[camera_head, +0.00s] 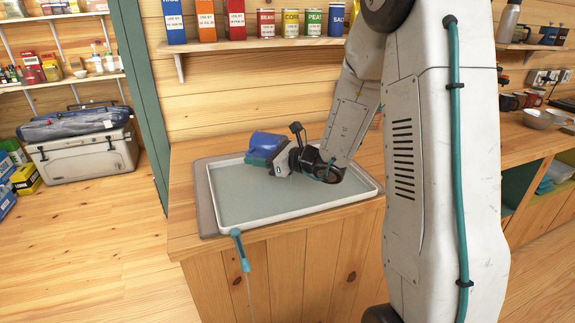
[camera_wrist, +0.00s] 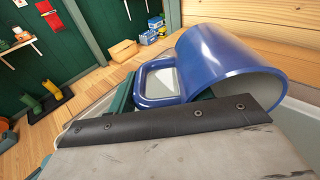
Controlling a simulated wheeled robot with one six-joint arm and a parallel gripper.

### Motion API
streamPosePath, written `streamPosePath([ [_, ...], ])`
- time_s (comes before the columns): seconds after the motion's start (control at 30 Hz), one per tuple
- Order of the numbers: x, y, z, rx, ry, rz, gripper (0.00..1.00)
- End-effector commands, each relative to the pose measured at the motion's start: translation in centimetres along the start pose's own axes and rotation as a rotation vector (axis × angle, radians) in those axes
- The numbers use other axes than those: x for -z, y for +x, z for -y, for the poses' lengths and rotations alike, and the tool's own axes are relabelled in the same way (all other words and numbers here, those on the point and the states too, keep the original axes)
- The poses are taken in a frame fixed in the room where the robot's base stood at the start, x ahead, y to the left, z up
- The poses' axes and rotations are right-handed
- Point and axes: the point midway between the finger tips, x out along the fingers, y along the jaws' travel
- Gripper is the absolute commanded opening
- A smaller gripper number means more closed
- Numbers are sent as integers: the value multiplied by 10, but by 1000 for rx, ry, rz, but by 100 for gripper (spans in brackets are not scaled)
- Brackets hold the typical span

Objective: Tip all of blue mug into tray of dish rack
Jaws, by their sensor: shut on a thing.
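The blue mug (camera_head: 266,142) is in my gripper (camera_head: 268,160) above the back part of a shallow, white-rimmed tray (camera_head: 216,212). In the wrist view the mug (camera_wrist: 212,58) lies tilted well over on its side, its mouth facing lower right. Its handle (camera_wrist: 141,84) is at the gripper, beside the dark finger edge (camera_wrist: 165,122). My gripper is shut on the mug; the exact contact is partly hidden. The visible part of the mug's inside looks bare, but its depth is hidden. The tray has a grey-green floor; I see no rack bars on it.
The tray sits on a grey-brown mat (camera_head: 203,200) on a wooden counter (camera_head: 185,232). A teal-handled tool (camera_head: 240,250) hangs at the front edge. A shelf of cans (camera_head: 265,23) is on the wall behind. Mugs and a bowl (camera_head: 536,118) stand on the right counter.

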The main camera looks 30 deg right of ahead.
Motion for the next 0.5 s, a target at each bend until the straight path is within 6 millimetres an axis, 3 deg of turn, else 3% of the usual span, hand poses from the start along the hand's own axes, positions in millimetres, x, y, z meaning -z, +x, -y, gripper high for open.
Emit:
streamPosePath([
  [0.5,-2,-3,1,5,0,57,6],
])
